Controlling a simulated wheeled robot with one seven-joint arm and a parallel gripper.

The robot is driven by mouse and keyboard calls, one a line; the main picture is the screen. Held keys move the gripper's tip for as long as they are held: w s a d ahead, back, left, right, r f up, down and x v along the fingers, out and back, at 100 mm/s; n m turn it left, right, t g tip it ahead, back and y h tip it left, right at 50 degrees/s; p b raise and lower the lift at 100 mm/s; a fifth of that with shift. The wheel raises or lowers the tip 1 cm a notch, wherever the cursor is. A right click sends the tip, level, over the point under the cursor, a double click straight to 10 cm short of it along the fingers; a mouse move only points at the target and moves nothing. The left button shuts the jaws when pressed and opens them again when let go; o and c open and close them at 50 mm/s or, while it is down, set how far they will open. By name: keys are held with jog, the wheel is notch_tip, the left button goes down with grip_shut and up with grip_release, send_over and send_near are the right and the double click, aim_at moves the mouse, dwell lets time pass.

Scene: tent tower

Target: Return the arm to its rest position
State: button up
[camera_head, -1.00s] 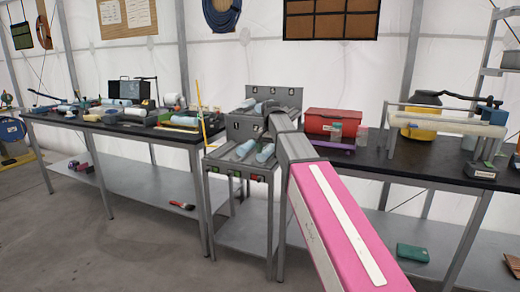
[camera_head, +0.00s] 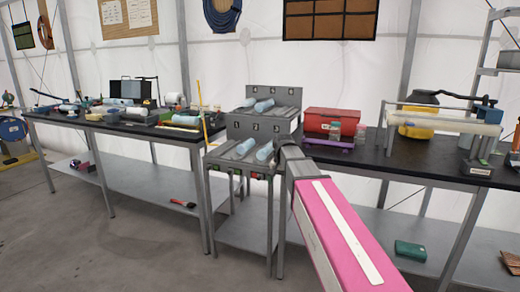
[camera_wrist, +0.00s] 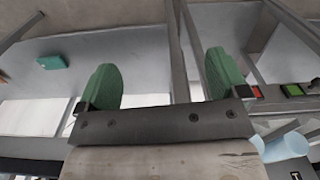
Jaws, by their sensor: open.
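My pink and grey arm reaches in from the lower right in the head view, its grey forward part in front of the right table's left end. My gripper (camera_wrist: 163,80) shows in the wrist view with two green fingers wide apart and nothing between them; it does not show in the head view. The stepped grey rack (camera_head: 262,128) with numbered slots stands between the tables, to the left of my arm. Light blue cylinders (camera_head: 264,152) lie in its upper and lower slots.
The black right table (camera_head: 400,165) bears a red toolbox (camera_head: 332,121) and a yellow container (camera_head: 425,130). The cluttered left table (camera_head: 100,126) has a lower shelf. A teal box (camera_head: 410,251) lies on the right table's shelf. Open floor shows at lower left.

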jog(key=s+d+f+n, duration=0.1)
jog(key=s+d+f, duration=0.4)
jog(key=s+f, duration=0.4)
jog(key=s+d+f+n, duration=0.2)
jog(key=s+d+f, duration=0.2)
jog(key=s+f, duration=0.6)
notch_tip(320, 180, down, 4)
jog(key=shift+s+d+r, duration=0.1)
jog(key=shift+s+d, duration=0.1)
jog(key=shift+d, duration=0.2)
